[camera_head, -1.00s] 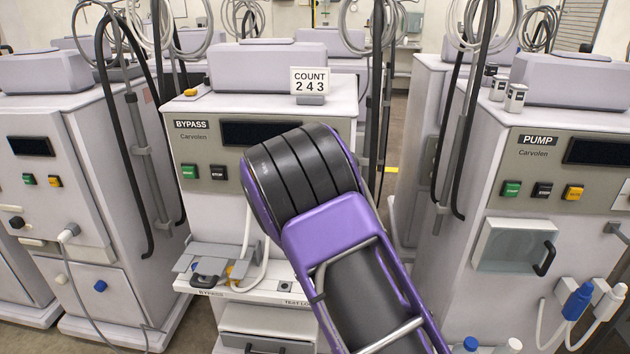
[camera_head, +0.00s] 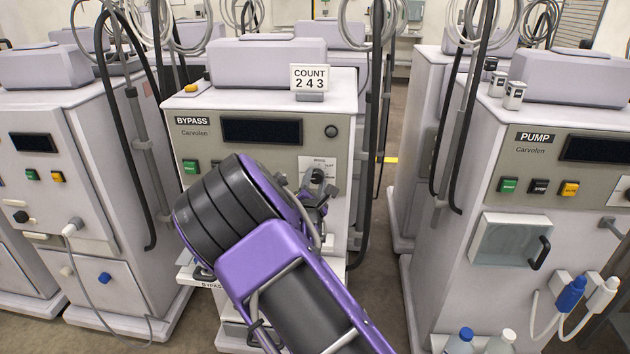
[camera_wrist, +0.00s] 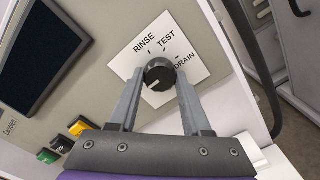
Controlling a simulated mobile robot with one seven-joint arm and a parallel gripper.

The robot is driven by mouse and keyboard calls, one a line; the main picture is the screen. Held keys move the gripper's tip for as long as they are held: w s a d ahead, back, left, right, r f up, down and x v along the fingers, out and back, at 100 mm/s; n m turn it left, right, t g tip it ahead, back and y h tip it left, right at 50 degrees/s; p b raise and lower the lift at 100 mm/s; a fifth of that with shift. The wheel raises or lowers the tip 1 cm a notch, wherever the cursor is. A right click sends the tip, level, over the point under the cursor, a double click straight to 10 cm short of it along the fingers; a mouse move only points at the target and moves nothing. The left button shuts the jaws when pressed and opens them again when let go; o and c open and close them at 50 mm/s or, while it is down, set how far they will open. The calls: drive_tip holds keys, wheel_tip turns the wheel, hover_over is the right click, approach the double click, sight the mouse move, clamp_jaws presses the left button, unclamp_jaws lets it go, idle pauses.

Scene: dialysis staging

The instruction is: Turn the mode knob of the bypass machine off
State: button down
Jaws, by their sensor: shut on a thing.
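The bypass machine (camera_head: 345,100) stands in the middle of the head view, with a BYPASS label and a dark screen. Its mode knob (camera_wrist: 158,75) is black and round, on a white plate (camera_head: 306,164) at the right of the front panel. The wrist view shows RINSE, TEST and DRAIN printed around it; no OFF label shows, and the plate's lower part is hidden by my gripper. A pale mark shows on the knob's lower left. My gripper (camera_wrist: 160,78) has one finger on each side of the knob and is shut on it; it also shows in the head view (camera_head: 317,188).
Green, black and yellow buttons (camera_wrist: 78,127) sit left of the knob in the wrist view. The pump machine (camera_head: 475,200) stands to the right. Dark hoses (camera_head: 375,130) hang beside the bypass machine's right edge. A COUNT 243 card (camera_head: 310,78) stands on top.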

drive_tip(key=shift+d, duration=0.1)
drive_tip(key=shift+c, duration=1.8)
unclamp_jaws()
drive_tip(key=shift+s, duration=0.15)
drive_tip(key=s, duration=1.7)
drive_tip(key=shift+a, duration=0.3)
drive_tip(key=shift+a+r, duration=0.1)
drive_tip(key=shift+r, duration=0.05)
